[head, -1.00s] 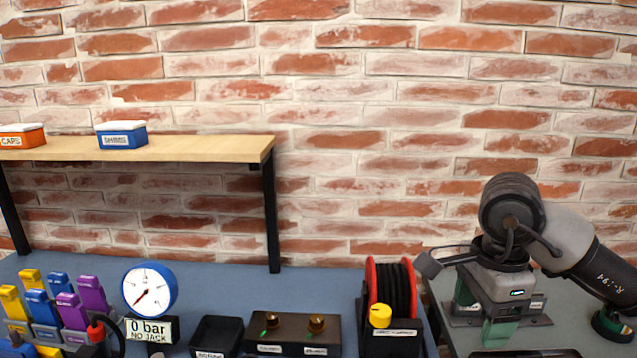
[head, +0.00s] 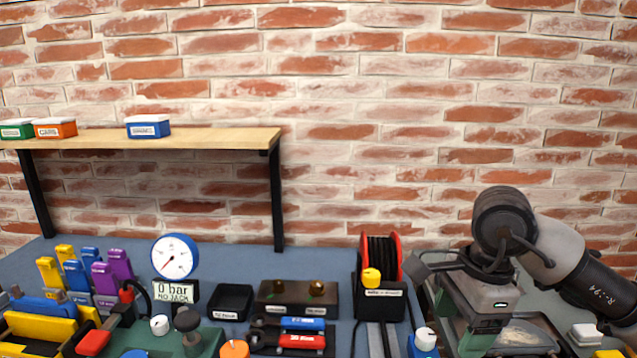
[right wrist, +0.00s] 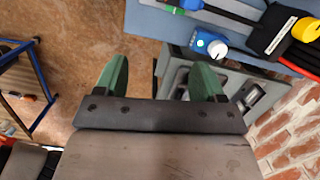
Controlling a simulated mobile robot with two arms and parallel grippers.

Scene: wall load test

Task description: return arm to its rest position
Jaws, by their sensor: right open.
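My right arm (head: 570,262) comes in from the right in the head view, bent over the grey area at the bench's right end. Its gripper (head: 472,322) hangs there with green fingers pointing down. In the right wrist view the gripper (right wrist: 160,82) has its two green fingers wide apart, with nothing between them. Below and beyond the fingers are a brown floor (right wrist: 60,70) and a grey tray-like object (right wrist: 262,97). My left gripper is not in view.
A white-capped blue object (head: 424,342) stands left of my right gripper. A wooden shelf (head: 220,140) holds small boxes. The brick wall stands behind.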

